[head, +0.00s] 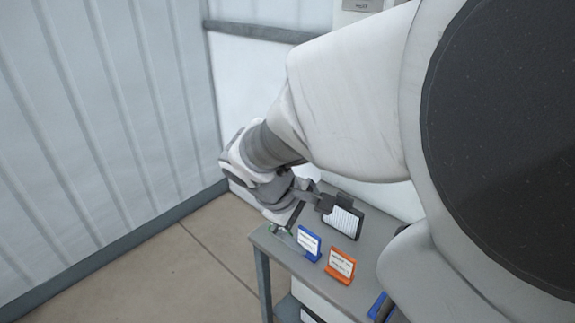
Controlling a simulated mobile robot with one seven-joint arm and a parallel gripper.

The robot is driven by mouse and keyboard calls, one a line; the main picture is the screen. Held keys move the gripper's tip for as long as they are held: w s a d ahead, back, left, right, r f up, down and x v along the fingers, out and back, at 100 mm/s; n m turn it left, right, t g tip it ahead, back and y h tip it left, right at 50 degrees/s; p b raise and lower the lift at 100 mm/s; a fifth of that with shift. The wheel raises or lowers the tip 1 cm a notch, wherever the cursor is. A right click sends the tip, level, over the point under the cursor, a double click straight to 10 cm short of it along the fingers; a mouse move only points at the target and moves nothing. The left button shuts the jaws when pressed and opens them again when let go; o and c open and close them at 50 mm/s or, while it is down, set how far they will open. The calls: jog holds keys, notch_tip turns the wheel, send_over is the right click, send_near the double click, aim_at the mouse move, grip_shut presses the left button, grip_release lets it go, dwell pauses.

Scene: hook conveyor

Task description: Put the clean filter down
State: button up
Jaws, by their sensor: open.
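A white pleated filter (342,224) in a dark frame stands upright on the grey table (374,245), behind the blue and orange signs. I take it for the clean filter. My gripper (310,209) is just left of it, above the far left part of the table. The jaws are open. One dark finger is close to the filter's upper left edge; I cannot tell whether they touch. My wrist and arm come in from the upper right and hide part of the space behind the table.
A blue sign (309,243) and an orange sign (340,266) stand on the table in front of the filter. A small green item (283,230) lies at the table's left edge. Another blue item (379,306) is lower right. A corrugated wall (100,120) is at left, with open floor.

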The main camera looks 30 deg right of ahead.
jog(key=s+a+r+m+t+y, duration=0.2)
jog(key=a+r+y, duration=0.1)
jog(key=a, duration=0.3)
jog(key=s+a+r+m+t+y, duration=0.2)
jog(key=a+r+t+y, duration=0.1)
jog(key=a+r, duration=0.2)
jog(key=a, duration=0.2)
jog(key=shift+a+r, duration=0.2)
jog(key=shift+a, duration=0.1)
